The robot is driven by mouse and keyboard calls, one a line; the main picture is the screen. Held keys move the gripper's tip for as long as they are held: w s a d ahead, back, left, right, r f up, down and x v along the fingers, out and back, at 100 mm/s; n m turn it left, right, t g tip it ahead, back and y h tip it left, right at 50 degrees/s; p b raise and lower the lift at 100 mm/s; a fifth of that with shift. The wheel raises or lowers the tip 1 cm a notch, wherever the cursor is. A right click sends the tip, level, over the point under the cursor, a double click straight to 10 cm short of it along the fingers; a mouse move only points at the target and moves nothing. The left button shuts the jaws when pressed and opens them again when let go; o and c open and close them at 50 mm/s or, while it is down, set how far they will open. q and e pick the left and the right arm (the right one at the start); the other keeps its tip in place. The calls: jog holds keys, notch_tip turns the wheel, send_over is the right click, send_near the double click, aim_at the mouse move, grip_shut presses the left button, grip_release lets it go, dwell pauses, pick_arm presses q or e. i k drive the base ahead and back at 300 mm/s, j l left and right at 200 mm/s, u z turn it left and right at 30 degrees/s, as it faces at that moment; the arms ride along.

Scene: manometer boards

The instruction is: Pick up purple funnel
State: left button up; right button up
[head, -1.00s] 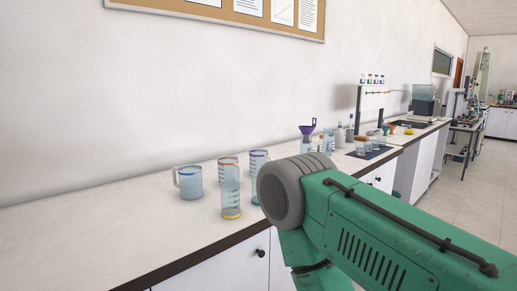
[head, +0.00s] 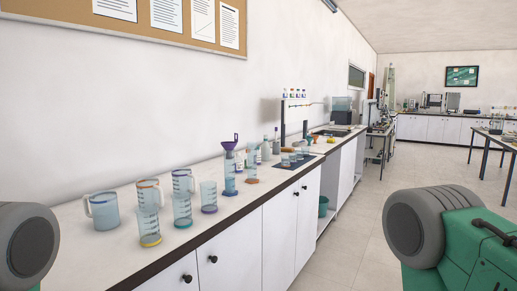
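The purple funnel (head: 229,146) sits upright in the top of a tall clear cylinder on the white counter, towards the wall. Its purple handle sticks up at its right side. Nothing is touching it but the cylinder under it. My two arms show only as grey rounded joints and green links at the lower left and lower right edges. Neither gripper shows in the picture, and both arms are well apart from the funnel.
Several clear beakers and measuring cylinders, one with a yellow base (head: 149,224), stand nearer along the counter (head: 128,258). A handled jug (head: 104,211) is at the left. Bottles and a dark mat (head: 293,163) lie beyond the funnel. The floor (head: 345,240) at right is open.

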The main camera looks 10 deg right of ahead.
aim_at(228, 145)
jog(key=i+l+u, duration=0.1)
jog(key=i+l, duration=0.35)
jog(key=i+l+u, duration=0.1)
jog(key=i+l, duration=0.35)
jog(key=i+l+u, duration=0.15)
jog(key=i+l, duration=0.25)
jog(key=l, duration=0.15)
jog(key=i+l+u, duration=0.1)
jog(key=i+l, duration=0.3)
jog(key=l, duration=0.15)
